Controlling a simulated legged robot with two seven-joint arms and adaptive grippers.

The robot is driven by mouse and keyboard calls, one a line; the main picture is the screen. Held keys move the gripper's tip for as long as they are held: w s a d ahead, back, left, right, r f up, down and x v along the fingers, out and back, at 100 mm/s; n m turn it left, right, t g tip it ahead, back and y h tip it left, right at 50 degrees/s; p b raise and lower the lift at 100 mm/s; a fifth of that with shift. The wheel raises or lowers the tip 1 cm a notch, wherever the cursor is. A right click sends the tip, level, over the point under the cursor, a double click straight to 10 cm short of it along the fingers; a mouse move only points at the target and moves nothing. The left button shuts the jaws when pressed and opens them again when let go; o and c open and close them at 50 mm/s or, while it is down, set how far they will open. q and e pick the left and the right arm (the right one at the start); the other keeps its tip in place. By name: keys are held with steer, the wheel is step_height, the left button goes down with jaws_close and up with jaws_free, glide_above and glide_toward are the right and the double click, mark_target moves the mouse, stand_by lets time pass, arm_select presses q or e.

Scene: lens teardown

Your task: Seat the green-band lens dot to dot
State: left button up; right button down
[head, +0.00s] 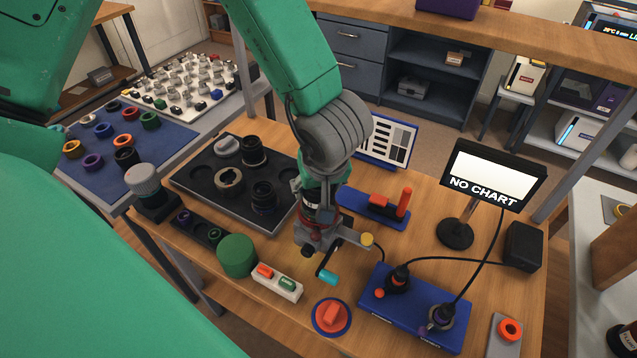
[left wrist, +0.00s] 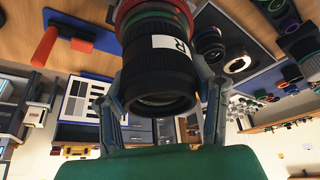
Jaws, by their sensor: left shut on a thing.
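My left gripper (head: 318,196) points down over a grey fixture (head: 345,238) with a cyan-tipped handle and a yellow knob. In the left wrist view my left gripper (left wrist: 160,98) is shut around a black lens barrel (left wrist: 155,65) with a white label marked R. A green band (left wrist: 148,20) circles the barrel's far end, with a red ring beside it. In the head view only a little of the lens shows between gripper and fixture. I cannot tell whether lens and fixture touch. No alignment dots can be made out. My right gripper is not in view.
A dark tray (head: 225,205) with black lens parts lies left of the fixture. A green round block (head: 237,255), a two-button box (head: 277,282) and a red knob (head: 331,316) stand in front. A blue board (head: 415,307) with cables and a NO CHART screen (head: 492,175) are right.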

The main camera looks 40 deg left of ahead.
arm_select(q)
steer(key=o, duration=1.5)
steer(key=shift+r, duration=0.1)
steer(key=shift+d+r, duration=0.15)
steer(key=shift+r, duration=0.25)
steer(key=v, duration=1.1)
steer(key=shift+s+f, duration=0.1)
steer(key=shift+s, duration=0.05)
